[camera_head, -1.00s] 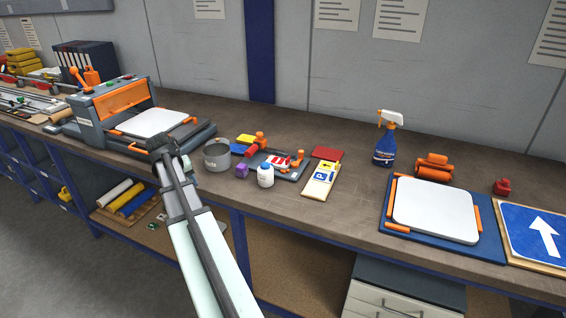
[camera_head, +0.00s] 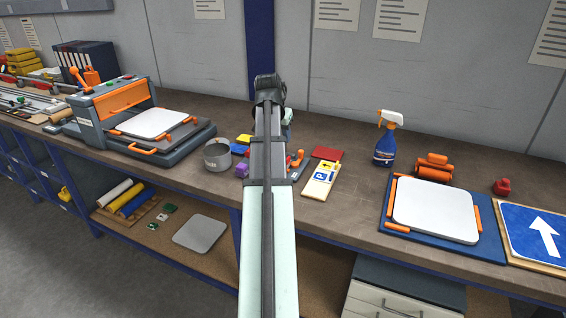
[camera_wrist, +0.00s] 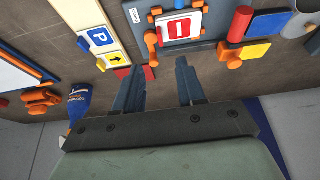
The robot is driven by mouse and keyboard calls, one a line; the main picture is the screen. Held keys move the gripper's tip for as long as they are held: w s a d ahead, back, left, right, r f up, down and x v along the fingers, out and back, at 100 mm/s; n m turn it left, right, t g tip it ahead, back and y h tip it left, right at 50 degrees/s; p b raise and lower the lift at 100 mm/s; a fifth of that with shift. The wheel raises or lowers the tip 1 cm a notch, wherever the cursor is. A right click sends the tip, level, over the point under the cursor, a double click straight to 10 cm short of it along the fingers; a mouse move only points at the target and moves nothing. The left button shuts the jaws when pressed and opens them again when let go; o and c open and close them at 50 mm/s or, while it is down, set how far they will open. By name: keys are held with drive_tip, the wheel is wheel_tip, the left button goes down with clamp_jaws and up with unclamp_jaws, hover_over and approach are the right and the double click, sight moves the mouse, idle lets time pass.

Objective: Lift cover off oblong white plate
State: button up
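My gripper (camera_wrist: 160,66) is open and empty in the wrist view, its two dark fingers apart above the bench. Several white plates show, and I cannot tell which one the task means. One rounded white plate (camera_head: 155,124) lies on the bed of the grey press (camera_head: 120,100). A larger white plate (camera_head: 435,210) lies on a blue board at the right. A small red square with a white bar (camera_wrist: 181,27) lies on a grey-blue tray (camera_wrist: 212,32) ahead of my fingers. My arm hides much of that tray in the head view. No part is clearly a cover.
A board with a blue P and a yellow arrow (camera_head: 321,179) and a red block (camera_head: 327,153) lie right of the tray. A grey pot (camera_head: 217,155) stands left, a spray bottle (camera_head: 386,140) right. The bench between bottle and P board is clear.

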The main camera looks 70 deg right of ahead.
hover_over(288, 158)
drive_tip(key=a, duration=0.3)
wheel_tip(288, 158, down, 8)
drive_tip(key=shift+d+x, duration=0.25)
drive_tip(key=shift+x, duration=2.25)
drive_tip(key=shift+r, duration=0.1)
drive_tip(key=shift+c, duration=0.2)
clamp_jaws()
